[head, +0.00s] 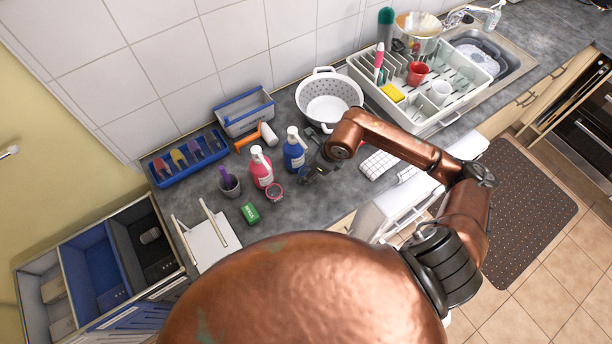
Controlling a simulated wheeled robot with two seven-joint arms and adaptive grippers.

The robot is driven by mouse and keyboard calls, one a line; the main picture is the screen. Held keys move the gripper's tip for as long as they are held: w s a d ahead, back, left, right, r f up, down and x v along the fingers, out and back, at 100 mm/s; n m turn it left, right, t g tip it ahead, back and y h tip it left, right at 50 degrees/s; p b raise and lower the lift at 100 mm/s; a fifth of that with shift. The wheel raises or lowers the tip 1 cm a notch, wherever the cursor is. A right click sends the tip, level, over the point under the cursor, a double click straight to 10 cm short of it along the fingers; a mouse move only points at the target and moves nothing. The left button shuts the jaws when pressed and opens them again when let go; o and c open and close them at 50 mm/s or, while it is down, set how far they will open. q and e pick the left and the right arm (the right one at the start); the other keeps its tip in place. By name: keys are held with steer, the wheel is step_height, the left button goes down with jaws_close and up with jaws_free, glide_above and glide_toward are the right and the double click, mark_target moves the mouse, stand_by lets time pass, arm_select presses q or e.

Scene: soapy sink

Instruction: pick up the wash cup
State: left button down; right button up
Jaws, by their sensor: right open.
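Several cups are in view, and I cannot tell by looks alone which is the wash cup. A red cup (417,74) and a white cup (440,92) stand in the dish rack. A small pink cup (275,192) stands on the grey counter in front of a pink bottle (261,168). A grey cup (230,187) holding a purple-handled tool stands left of it. My left gripper is not in view.
A white colander (329,97) stands behind my right forearm. The dish rack (452,117) holds a yellow sponge (392,93). A green box (250,213) lies near the counter's front. A blue tray (188,160) and an orange-handled hammer-like tool (250,138) lie at left.

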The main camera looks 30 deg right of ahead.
steer(key=shift+x, duration=1.45)
steer(key=shift+c, duration=0.2)
steer(key=c, duration=0.9)
